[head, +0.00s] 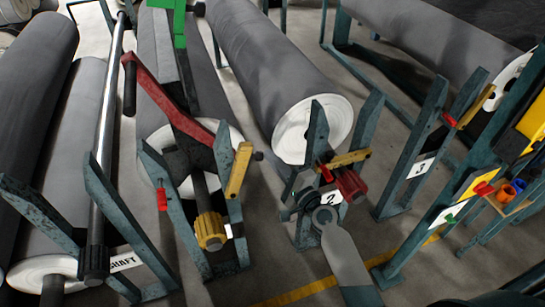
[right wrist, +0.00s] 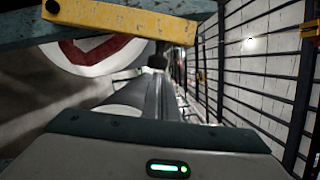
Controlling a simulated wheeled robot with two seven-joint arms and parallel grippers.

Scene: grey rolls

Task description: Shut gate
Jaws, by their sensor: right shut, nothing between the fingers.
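My right gripper (head: 303,196) is shut and empty, low against the stand numbered 2, whose blue-green upright (head: 318,135) rises beside it. A yellow gate bar (head: 350,158) lies across this stand's uprights, with a red handle (head: 350,184) just below it. I cannot tell whether gripper and stand touch. In the right wrist view a yellow bar (right wrist: 125,20) crosses the top over a blue-grey beam. On the stand to the left, another yellow gate bar (head: 239,170) stands steeply tilted at the right upright. My left gripper is not in view.
Large grey rolls (head: 265,50) lie behind the stands. A red lever (head: 150,80) and a shaft with a yellow knob (head: 210,230) are at the left stand. Another stand (head: 410,155) and a yellow-edged rack (head: 515,140) are at right. Bare floor (head: 300,270) shows in front.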

